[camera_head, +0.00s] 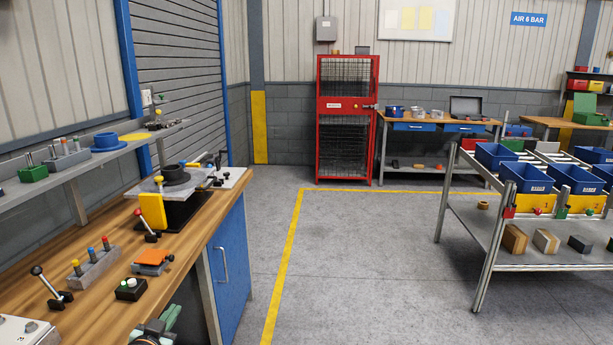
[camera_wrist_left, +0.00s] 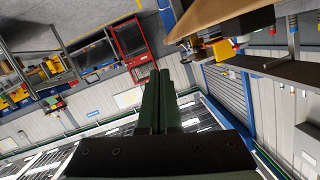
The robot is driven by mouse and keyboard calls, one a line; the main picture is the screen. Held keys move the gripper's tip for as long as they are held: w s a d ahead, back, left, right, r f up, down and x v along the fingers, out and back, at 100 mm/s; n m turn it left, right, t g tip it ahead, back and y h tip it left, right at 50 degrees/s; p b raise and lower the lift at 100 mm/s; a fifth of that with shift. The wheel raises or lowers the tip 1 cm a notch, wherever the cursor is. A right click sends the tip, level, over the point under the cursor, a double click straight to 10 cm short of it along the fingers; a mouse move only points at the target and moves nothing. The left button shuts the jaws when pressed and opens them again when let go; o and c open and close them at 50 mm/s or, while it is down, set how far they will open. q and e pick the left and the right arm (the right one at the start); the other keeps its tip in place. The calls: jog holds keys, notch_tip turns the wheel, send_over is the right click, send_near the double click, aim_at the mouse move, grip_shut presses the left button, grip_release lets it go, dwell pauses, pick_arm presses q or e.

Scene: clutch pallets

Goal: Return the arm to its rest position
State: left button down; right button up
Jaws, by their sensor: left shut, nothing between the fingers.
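My left gripper (camera_head: 168,318) shows at the bottom edge of the head view, low in front of the wooden workbench (camera_head: 190,210). Its green fingers point upward, and most of the arm is out of the frame. In the left wrist view the two fingers (camera_wrist_left: 160,75) lie side by side, shut with nothing between them. That view is turned over, with the room upside down behind the fingers. My right gripper is in neither view.
The bench carries a black-and-white push-button box (camera_head: 130,289), levers and a fixture with a dark ring (camera_head: 175,175). A red cage cabinet (camera_head: 347,120) stands at the back. A metal rack (camera_head: 470,215) with blue bins stands right. The grey floor between is clear.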

pick_arm(q)
jog(key=s+d+f+g+h, duration=0.15)
jog(key=s+d+f, duration=0.25)
jog(key=s+f, duration=0.4)
jog(key=s+d+f+g, duration=0.2)
jog(key=s+d+f, duration=0.2)
jog(key=s+f, duration=0.4)
jog(key=s+d+f+g, duration=0.1)
jog(key=s+d+f, duration=0.1)
jog(key=s, duration=0.7)
jog(key=s+d+f+n+g+h, duration=0.1)
jog(key=s+d+f, duration=0.1)
jog(key=s, duration=0.7)
jog(key=shift+s+d+f, duration=0.3)
jog(key=shift+s+d, duration=0.1)
jog(key=shift+d, duration=0.5)
jog(key=shift+g+h, duration=0.25)
